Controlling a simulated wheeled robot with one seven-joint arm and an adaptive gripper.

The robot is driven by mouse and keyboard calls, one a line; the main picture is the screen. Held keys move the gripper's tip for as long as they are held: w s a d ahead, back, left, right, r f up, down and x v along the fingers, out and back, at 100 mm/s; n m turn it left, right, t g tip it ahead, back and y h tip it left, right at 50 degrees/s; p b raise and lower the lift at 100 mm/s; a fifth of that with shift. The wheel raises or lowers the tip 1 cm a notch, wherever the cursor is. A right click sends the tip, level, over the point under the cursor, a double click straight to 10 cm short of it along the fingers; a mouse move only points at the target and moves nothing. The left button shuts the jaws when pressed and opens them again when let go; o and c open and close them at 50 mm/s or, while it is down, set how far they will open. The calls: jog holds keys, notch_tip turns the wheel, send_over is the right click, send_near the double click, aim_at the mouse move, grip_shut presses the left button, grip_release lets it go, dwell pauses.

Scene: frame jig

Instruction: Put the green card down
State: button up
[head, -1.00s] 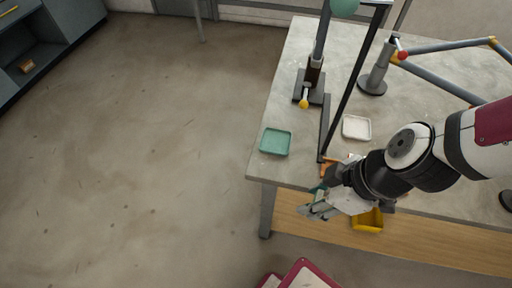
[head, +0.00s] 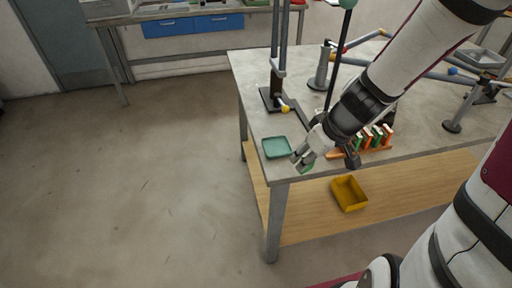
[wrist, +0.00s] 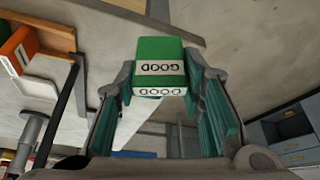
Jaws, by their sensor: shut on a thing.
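The green card (wrist: 160,52) is a small green block with a white label reading "GOOD", upside down in the wrist view. My gripper (wrist: 160,95) is shut on it, with a teal-padded finger on each side. In the head view my gripper (head: 304,160) is at the table's front edge, just right of the green tray (head: 277,148). Only a little of the card (head: 308,168) shows there, at the fingertips. The green tray looks empty.
An orange rack (head: 376,148) with several green and orange cards stands right of my gripper. A jig with a black rod (head: 339,60) rises behind. A yellow bin (head: 348,193) sits on the lower wooden shelf. The grey table (head: 255,115) is bare left of the jig.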

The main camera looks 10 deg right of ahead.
jog(key=w+a, duration=0.1)
jog(key=w, duration=0.4)
jog(key=w+a+f+p, duration=0.1)
jog(key=w, duration=0.3)
jog(key=w+a+p, duration=0.1)
jog(key=w, duration=0.4)
jog(key=shift+w+a+f, duration=0.15)
jog(key=shift+w+f, duration=0.1)
jog(key=shift+w, duration=0.05)
jog(key=shift+f, duration=1.75)
jog(key=shift+f, duration=0.1)
jog(key=o, duration=1)
